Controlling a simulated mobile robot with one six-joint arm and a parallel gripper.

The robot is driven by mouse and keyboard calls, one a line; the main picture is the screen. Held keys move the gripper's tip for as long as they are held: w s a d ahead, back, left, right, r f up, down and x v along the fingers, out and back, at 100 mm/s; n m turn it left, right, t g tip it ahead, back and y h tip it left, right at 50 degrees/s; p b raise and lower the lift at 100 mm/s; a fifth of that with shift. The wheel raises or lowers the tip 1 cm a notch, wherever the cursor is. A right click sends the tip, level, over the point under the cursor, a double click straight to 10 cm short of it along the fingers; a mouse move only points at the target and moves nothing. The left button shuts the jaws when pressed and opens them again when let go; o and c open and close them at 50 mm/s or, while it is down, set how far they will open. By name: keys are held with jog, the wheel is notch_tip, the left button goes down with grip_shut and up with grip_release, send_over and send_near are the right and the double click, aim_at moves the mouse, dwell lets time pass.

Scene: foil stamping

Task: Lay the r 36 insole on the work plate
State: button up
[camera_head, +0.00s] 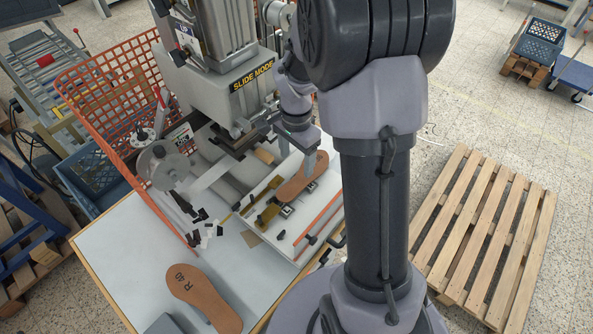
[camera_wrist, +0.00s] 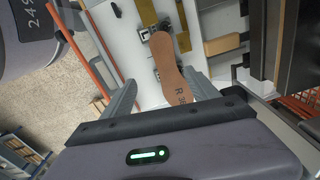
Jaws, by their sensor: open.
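A brown insole (camera_head: 303,180) lies on the white work plate (camera_head: 317,192) under the press. In the wrist view the insole (camera_wrist: 171,60) shows the print "R 3" and a partly hidden second digit. My gripper (camera_head: 307,160) is over the insole's printed end. In the wrist view my gripper (camera_wrist: 160,92) is open, with one finger on each side of the insole and gaps between. The far end of the insole is among the brass-coloured blocks (camera_wrist: 143,48). I cannot tell whether it lies fully flat.
Another brown insole (camera_head: 207,297), marked R 40, lies on the table (camera_head: 130,260). The press (camera_head: 225,95) stands close behind the plate. Orange-red rails (camera_head: 318,220) run along the plate's right side. An orange mesh guard (camera_head: 105,90) stands left; a pallet (camera_head: 490,235) lies right.

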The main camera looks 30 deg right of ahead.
jog(key=s+a+r+n+t, duration=0.1)
jog(key=s+a+r+n, duration=0.15)
jog(key=r, duration=0.35)
jog(key=s+a+r+n+t, duration=0.1)
jog(key=a+r+n, duration=0.1)
jog(key=a+r, duration=0.3)
jog(key=s+a+r+n+t+y, duration=0.1)
jog(key=s+a+r+n+t, duration=0.1)
jog(key=s, duration=0.5)
jog(key=s+a+r+n+t+y, duration=0.1)
jog(key=s+a+r+n, duration=0.3)
jog(key=s+a+r, duration=0.2)
jog(key=shift+s+a+t, duration=0.4)
jog(key=shift+n, duration=0.25)
